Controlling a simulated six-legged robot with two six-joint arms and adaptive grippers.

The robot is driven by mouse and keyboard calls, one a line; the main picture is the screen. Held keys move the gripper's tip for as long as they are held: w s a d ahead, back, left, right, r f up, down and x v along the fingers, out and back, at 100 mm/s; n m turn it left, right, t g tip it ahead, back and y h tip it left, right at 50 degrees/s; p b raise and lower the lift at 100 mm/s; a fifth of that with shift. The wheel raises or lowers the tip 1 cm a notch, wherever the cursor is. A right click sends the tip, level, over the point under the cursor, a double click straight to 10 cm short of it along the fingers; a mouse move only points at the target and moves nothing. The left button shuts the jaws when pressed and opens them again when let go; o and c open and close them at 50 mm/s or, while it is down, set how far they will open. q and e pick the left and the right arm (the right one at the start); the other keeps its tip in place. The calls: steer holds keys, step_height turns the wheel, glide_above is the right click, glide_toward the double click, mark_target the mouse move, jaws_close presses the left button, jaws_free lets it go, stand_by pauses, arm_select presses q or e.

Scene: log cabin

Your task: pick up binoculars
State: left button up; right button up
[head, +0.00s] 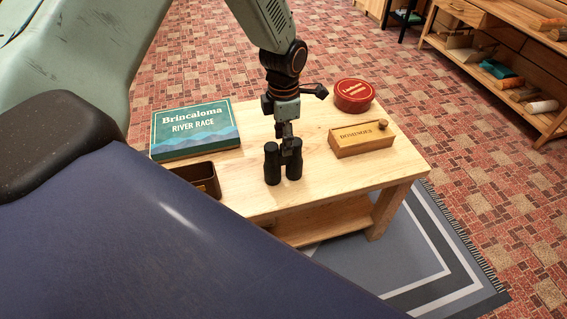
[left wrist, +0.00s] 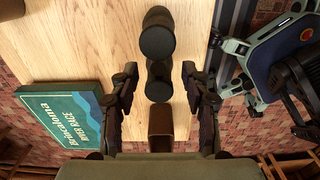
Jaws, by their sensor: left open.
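The black binoculars (head: 272,163) stand upright on the wooden table near its front edge. In the left wrist view the binoculars (left wrist: 157,40) show end-on as two round dark barrels, one above the other. My left gripper (head: 290,140) points down right over the binoculars and overlaps their top in the head view. In the left wrist view my left gripper (left wrist: 159,72) is open, with a finger on either side of the lower barrel and visible gaps between. My right gripper is in neither view.
The wooden table (head: 335,178) also holds a green River Race box (head: 195,145), a brown open box (head: 205,178), a wooden dominoes box (head: 362,142) and a round red tin (head: 354,92). A shelf (head: 480,70) stands at the back right.

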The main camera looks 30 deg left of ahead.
mark_target(283, 161)
arm_select(q)
steer(key=f, duration=0.2)
steer(key=f+b, duration=0.1)
steer(key=shift+w+f, duration=0.35)
steer(key=shift+w, duration=0.05)
steer(key=shift+s+r, duration=0.6)
steer(key=shift+s, duration=0.05)
steer(key=shift+w+f, duration=0.45)
steer(key=shift+w, duration=0.05)
steer(key=shift+c, duration=2.1)
steer(key=shift+s+r, duration=0.35)
steer(key=c, duration=0.3)
steer(key=shift+a, duration=0.1)
steer(key=shift+c, duration=0.8)
steer(key=shift+w+f, duration=0.1)
steer(key=shift+w, duration=0.05)
jaws_close()
steer(key=shift+w, duration=0.1)
